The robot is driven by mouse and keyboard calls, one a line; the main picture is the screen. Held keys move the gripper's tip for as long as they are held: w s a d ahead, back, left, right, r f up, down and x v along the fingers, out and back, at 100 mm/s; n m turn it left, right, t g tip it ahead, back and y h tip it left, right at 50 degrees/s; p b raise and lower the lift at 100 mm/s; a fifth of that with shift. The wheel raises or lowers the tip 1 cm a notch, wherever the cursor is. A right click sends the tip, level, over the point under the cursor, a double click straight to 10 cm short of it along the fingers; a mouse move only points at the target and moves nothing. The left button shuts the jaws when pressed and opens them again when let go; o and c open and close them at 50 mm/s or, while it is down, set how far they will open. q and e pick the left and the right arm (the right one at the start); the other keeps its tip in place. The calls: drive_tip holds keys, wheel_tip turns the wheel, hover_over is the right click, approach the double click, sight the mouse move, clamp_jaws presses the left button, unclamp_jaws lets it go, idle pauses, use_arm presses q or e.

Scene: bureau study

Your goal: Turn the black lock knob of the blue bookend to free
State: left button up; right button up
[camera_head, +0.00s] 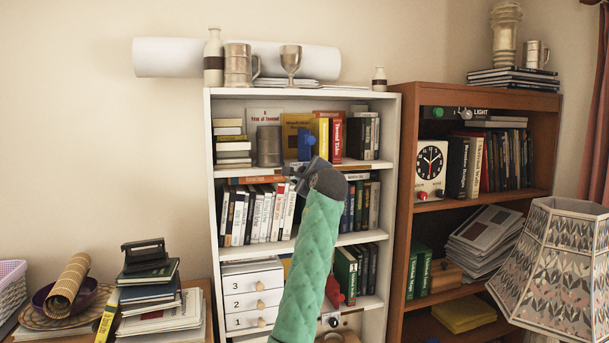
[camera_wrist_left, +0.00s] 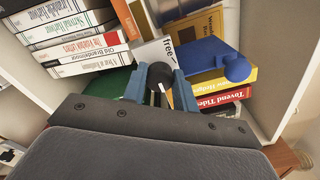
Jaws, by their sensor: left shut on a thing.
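The blue bookend (camera_head: 306,141) stands on the upper shelf of the white bookcase, in front of a yellow book. In the left wrist view it shows as a blue plate (camera_wrist_left: 200,57) with a round blue knob on its right. My left gripper (camera_head: 291,172) reaches up to the shelf just below and left of the bookend. In the wrist view its two fingers (camera_wrist_left: 160,88) are shut around the black lock knob (camera_wrist_left: 160,73), which bears a short white mark. The knob is hidden in the head view. My right gripper is not in view.
Books fill the white bookcase (camera_head: 393,200) on both sides of the gripper. A metal mug (camera_head: 268,146) stands left of the bookend. White drawers (camera_head: 253,290) are below. A brown bookcase (camera_head: 405,220) and a patterned lamp (camera_head: 560,265) stand to the right.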

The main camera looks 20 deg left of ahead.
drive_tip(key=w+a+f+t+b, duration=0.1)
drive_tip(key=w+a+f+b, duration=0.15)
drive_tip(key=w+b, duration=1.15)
use_arm(q)
drive_tip(key=shift+f+n, duration=0.2)
drive_tip(key=shift+n, duration=4.25)
drive_tip(key=shift+f+n, duration=0.15)
drive_tip(key=shift+n, duration=4.3)
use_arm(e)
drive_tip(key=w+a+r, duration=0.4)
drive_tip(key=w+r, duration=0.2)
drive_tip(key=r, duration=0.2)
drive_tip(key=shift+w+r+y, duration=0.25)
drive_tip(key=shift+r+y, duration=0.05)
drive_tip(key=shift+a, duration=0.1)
use_arm(q)
drive_tip(key=o, duration=1)
drive_tip(key=shift+d+r, duration=0.1)
drive_tip(key=shift+c, duration=0.2)
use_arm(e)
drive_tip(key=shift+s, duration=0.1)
